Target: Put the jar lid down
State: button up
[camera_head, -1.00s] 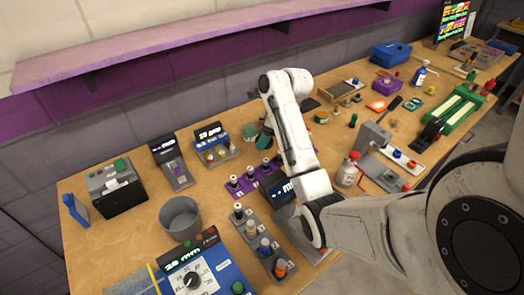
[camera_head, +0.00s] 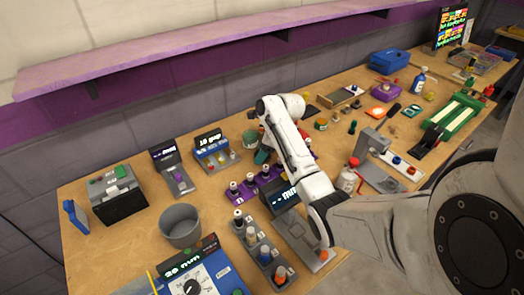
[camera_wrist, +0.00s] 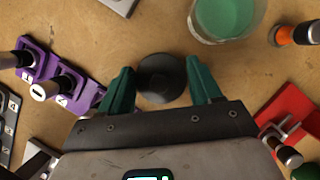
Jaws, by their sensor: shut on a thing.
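The jar lid (camera_wrist: 161,78) is a dark round disc between the two teal fingers of my gripper (camera_wrist: 162,85) in the wrist view. My gripper is shut on it, over bare wood bench top. I cannot tell whether the lid touches the bench. An open glass jar with green contents (camera_wrist: 222,14) stands just beyond the lid, up and to the right. In the head view, my teal gripper (camera_head: 263,156) is partly hidden by my arm, and the lid cannot be made out there. The jar (camera_head: 250,139) shows behind the gripper.
A purple rack with black-topped pegs (camera_wrist: 62,82) lies left of the gripper in the wrist view. A red holder (camera_wrist: 291,115) lies right, and an orange-and-black tool (camera_wrist: 294,35) is at upper right. A grey bin (camera_head: 181,226) stands farther left.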

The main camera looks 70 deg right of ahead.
jog(key=o, duration=1.1)
jog(key=shift+f, duration=0.1)
jog(key=shift+c, duration=0.2)
jog(key=a+v, duration=0.1)
jog(key=v, duration=1.1)
jog(key=shift+d, duration=0.45)
